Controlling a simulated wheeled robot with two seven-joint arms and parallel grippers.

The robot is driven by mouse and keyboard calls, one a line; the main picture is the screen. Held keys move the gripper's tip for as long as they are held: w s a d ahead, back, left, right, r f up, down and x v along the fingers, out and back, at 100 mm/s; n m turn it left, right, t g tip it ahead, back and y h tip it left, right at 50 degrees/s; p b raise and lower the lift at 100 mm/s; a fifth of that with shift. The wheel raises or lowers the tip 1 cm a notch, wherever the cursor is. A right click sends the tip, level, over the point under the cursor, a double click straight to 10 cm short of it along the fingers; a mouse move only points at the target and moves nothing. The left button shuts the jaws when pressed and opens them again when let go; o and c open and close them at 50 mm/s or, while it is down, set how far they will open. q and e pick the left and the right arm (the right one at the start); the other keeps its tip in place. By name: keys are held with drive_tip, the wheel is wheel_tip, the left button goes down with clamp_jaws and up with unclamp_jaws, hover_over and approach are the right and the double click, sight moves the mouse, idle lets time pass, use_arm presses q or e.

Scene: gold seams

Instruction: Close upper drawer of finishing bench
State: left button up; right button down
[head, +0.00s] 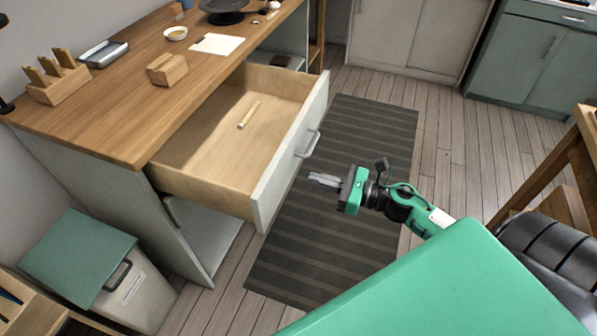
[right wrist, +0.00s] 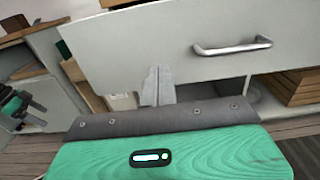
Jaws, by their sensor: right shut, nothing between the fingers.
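The upper drawer (head: 291,160) of the finishing bench (head: 75,122) is pulled well out, with a pale front and a metal bar handle (head: 312,143). A small light wooden stick (head: 249,115) lies inside it. My right gripper (head: 312,179) is shut and empty, in front of the drawer front and a little below and right of the handle in the head view. In the right wrist view, the closed fingers (right wrist: 158,88) overlap the lower part of the drawer front (right wrist: 170,40), left of the handle (right wrist: 232,48); I cannot tell whether they touch.
A striped dark mat (head: 345,115) lies on the plank floor beside the bench. A grey bin with a green lid (head: 80,255) stands at the lower left. A wooden block (head: 166,69), a paper sheet (head: 217,44) and a bowl (head: 176,33) sit on the benchtop.

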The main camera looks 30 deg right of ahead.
sight(286, 170)
drive_tip(key=x, duration=0.3)
drive_tip(key=shift+w+a+r, duration=0.1)
drive_tip(key=shift+w+a, duration=0.15)
drive_tip(key=shift+p+x, duration=0.4)
drive_tip(key=shift+x, duration=0.55)
use_arm(q)
wheel_tip(286, 170, down, 2)
drive_tip(key=shift+f, duration=0.15)
